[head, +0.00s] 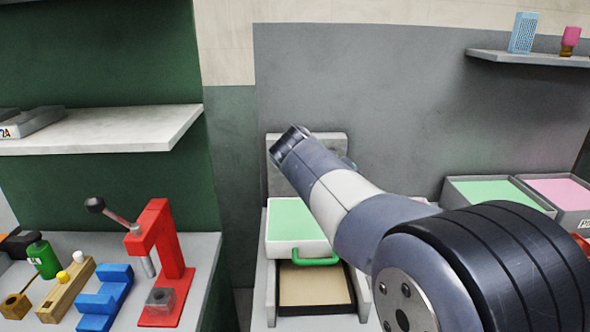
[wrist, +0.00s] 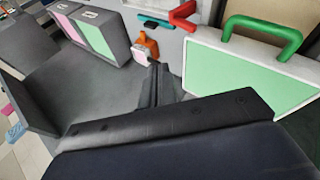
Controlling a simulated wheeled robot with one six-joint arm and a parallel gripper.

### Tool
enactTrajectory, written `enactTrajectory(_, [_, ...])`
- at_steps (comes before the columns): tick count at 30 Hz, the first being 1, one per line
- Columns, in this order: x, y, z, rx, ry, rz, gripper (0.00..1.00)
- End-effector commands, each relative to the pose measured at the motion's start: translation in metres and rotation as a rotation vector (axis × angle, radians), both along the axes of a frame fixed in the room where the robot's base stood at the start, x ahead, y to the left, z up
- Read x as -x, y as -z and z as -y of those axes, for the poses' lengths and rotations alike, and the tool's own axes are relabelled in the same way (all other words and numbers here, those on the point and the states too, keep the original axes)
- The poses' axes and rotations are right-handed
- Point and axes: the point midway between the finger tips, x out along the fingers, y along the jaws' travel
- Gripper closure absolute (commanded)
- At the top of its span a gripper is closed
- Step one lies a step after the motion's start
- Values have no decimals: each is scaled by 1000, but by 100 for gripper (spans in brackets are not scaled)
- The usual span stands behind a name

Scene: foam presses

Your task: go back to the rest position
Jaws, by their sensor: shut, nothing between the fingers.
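My gripper (wrist: 158,80) shows in the wrist view with its dark fingers together and nothing between them. In the head view my arm reaches from the lower right towards the middle, and it hides the gripper's fingers. A white press with a green foam panel (head: 285,215) and a green handle (head: 318,258) stands below and behind the arm. The same green panel (wrist: 240,75) and green handle (wrist: 262,36) are to the right of the fingers in the wrist view, apart from them.
A red lever press (head: 160,250), blue block (head: 105,297) and green bottle (head: 43,260) stand on the left bench. Bins with green foam (head: 492,197) and pink foam (head: 560,193) are at right. A white shelf (head: 110,133) juts out at left, a grey shelf (head: 530,58) at upper right.

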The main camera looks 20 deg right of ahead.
Motion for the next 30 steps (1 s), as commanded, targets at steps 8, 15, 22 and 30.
enactTrajectory(8, [-9, 37, 30, 1, 3, -6, 100])
enactTrajectory(15, [-19, 75, 59, -1, 3, -7, 100])
enactTrajectory(22, [-20, 103, 53, 0, 1, -2, 100])
enactTrajectory(30, [-20, 111, 51, 0, 1, 0, 100])
